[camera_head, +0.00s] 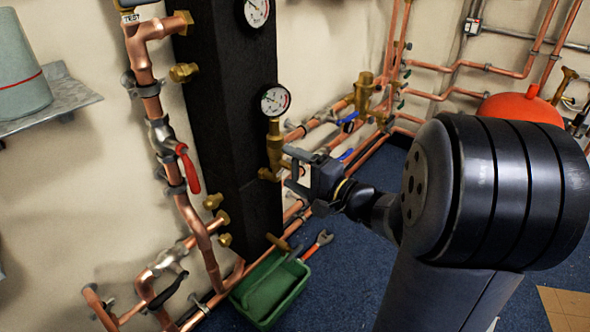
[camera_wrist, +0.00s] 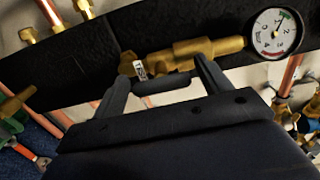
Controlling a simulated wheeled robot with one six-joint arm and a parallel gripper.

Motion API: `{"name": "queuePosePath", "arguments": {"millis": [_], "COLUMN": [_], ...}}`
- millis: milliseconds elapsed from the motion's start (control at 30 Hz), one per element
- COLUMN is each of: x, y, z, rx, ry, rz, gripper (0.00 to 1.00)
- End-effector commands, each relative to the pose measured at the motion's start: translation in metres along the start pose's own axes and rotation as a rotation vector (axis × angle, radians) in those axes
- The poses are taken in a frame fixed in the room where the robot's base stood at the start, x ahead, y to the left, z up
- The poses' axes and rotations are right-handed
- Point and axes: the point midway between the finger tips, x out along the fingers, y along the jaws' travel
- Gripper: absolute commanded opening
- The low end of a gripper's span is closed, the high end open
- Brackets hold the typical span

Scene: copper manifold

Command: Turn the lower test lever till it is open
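The lower test valve is a brass body (camera_head: 275,148) under the lower round gauge (camera_head: 274,101), on the dark column. In the wrist view the brass body (camera_wrist: 205,50) lies just beyond my fingertips, with a small white tag (camera_wrist: 139,69) on its left end. My gripper (camera_head: 295,168) is at this valve, its fingers spread apart. In the wrist view my gripper (camera_wrist: 162,85) has a dark bar between its fingers, below the brass body. I cannot tell whether this bar is the lever or touches the fingers. The lever's angle is not clear.
A red lever (camera_head: 188,168) sits on the copper pipe at left. A second gauge (camera_head: 256,12) is higher on the dark column (camera_head: 235,70). A green tray (camera_head: 270,290) and a red-ended wrench (camera_head: 318,243) lie on the blue floor. A red tank (camera_head: 520,108) stands at back right.

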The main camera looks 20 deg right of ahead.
Motion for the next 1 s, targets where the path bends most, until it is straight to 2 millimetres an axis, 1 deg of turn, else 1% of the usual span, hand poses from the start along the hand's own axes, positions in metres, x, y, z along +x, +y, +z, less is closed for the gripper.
{"name": "queuePosePath", "arguments": {"millis": [233,367,467,800,1000], "x": [0.0,-0.006,-0.018,-0.072,-0.096], "y": [-0.001,-0.001,-0.002,-0.002,-0.001], "z": [0.0,-0.001,-0.002,-0.002,-0.001], "rx": [0.001,0.001,0.0,0.002,0.002], "ry": [0.0,0.004,0.005,0.007,0.005], "rz": [-0.001,-0.001,0.0,0.0,0.0], "gripper": [0.75,0.75,0.75,0.75,0.75]}}
